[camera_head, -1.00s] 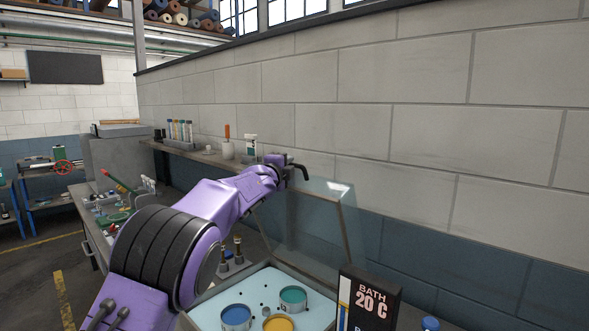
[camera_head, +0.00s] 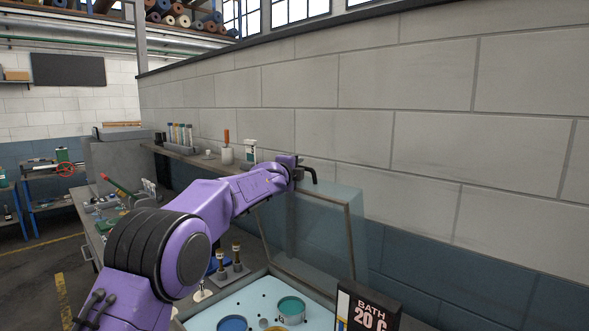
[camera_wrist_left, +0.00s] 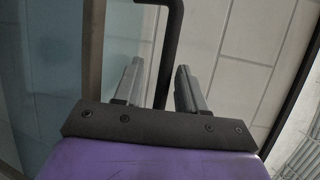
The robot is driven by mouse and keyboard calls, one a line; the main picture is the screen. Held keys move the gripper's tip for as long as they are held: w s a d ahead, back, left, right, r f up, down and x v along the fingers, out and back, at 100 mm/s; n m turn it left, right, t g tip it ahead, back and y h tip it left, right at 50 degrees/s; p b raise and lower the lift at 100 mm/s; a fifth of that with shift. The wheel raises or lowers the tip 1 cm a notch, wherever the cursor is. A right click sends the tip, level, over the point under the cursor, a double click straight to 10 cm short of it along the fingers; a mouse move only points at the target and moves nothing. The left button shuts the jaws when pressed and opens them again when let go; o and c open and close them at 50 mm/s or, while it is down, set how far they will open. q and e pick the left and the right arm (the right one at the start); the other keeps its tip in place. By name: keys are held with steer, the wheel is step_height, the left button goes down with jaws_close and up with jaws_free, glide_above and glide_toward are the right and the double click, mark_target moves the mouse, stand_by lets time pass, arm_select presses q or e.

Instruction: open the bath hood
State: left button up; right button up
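The bath hood (camera_head: 328,234) is a clear panel in a thin frame. It stands raised and steeply tilted at the back of the bath (camera_head: 258,292), whose inside shows below it. A bent black handle (camera_head: 312,174) is at the hood's top edge. My left gripper (camera_head: 298,172) is at this handle. In the left wrist view, the black handle bar (camera_wrist_left: 170,50) passes between the two fingers (camera_wrist_left: 160,88), close to the right one. A gap shows between the bar and the left finger. My right gripper is not in view.
Pots of dye (camera_head: 291,309) sit in the bath. A shelf (camera_head: 195,155) with bottles and tubes runs along the block wall (camera_head: 440,120) behind.

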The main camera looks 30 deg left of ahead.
arm_select(q)
steer(key=shift+w, duration=0.1)
steer(key=shift+s+b, duration=0.25)
steer(key=shift+b, duration=0.1)
steer(key=s+d+b, duration=0.1)
steer(key=s+b, duration=0.4)
steer(key=s, duration=0.5)
steer(key=shift+d+r, duration=0.25)
steer(key=shift+r, duration=0.1)
steer(key=shift+w, duration=0.1)
